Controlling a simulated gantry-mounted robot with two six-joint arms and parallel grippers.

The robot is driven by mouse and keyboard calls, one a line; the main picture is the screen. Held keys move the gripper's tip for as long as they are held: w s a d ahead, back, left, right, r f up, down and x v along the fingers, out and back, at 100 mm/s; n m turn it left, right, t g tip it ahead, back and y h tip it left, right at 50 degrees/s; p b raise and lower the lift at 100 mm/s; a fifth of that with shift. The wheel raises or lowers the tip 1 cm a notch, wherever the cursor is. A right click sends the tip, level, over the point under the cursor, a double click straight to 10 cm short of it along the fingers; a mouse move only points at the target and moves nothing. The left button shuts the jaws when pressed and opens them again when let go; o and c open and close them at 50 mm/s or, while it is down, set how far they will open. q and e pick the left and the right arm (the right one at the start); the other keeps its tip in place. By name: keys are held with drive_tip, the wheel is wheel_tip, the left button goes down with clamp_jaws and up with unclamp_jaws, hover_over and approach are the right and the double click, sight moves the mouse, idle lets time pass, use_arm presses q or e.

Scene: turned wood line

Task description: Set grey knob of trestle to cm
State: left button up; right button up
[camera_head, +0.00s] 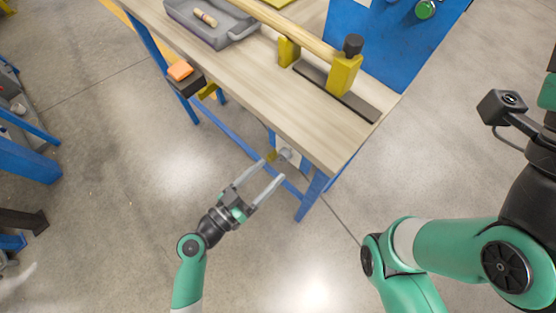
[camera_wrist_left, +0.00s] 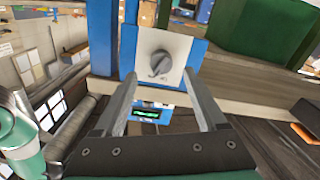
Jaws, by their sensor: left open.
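The grey knob (camera_wrist_left: 160,63) is round and sits on a white plate (camera_wrist_left: 181,47) fixed to a blue upright in the left wrist view. Small dark marks surround it; they are too small to read surely, nor can I tell its setting. A small display (camera_wrist_left: 147,114) with green characters shows below, between my fingers. In the head view the pale plate (camera_head: 292,154) shows under the bench's near end. My left gripper (camera_head: 272,171) is open and empty, its fingers pointing at the plate. In the left wrist view the fingertips (camera_wrist_left: 160,77) flank the knob's lower area, apart from it. My right gripper is out of view.
The wooden bench top (camera_head: 240,85) on blue legs stands above and beyond my left gripper. It carries a grey tray (camera_head: 222,38), yellow supports (camera_head: 344,74) with a long turned piece, and a dark strip. An orange block (camera_head: 179,70) sits on a side ledge.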

sight(279, 161)
use_arm(q)
drive_tip(key=x, duration=0.4)
drive_tip(key=shift+w+d, duration=0.15)
drive_tip(key=shift+w, duration=0.2)
drive_tip(key=shift+c, duration=0.3)
clamp_jaws()
